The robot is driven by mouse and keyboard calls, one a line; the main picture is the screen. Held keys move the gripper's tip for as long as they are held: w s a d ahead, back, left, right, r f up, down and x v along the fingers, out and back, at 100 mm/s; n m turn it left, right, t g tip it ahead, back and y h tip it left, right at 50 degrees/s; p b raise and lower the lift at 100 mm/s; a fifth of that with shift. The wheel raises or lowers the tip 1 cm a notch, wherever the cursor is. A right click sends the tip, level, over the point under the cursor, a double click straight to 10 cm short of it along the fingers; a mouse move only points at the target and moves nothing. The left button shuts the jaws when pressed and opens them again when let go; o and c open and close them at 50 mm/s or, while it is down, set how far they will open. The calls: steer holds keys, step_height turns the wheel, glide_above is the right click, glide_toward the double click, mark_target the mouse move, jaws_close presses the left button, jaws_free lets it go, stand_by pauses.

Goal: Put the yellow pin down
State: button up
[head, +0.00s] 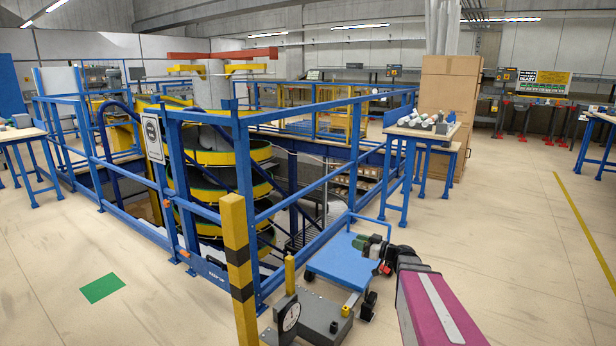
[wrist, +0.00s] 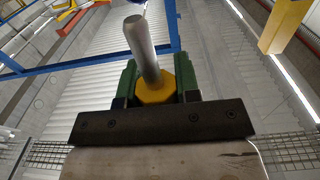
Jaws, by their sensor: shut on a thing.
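In the wrist view, the yellow pin (wrist: 155,92) has a yellow hexagonal collar and a smooth grey shaft pointing away from the camera. My gripper (wrist: 157,80) is shut on it, with a green finger on each side of the collar. In the head view, my gripper (head: 366,244) is at the end of my maroon arm, just above the blue platform cart. The pin is too small to make out there. No contact between the pin and any surface shows.
The blue cart (head: 335,262) stands beside the blue railing (head: 300,276). A table with white parts (head: 425,124) is behind.

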steer(key=s+r, duration=0.9)
steer(key=r, duration=0.1)
steer(key=shift+s+a, duration=0.35)
steer(key=shift+s, duration=0.05)
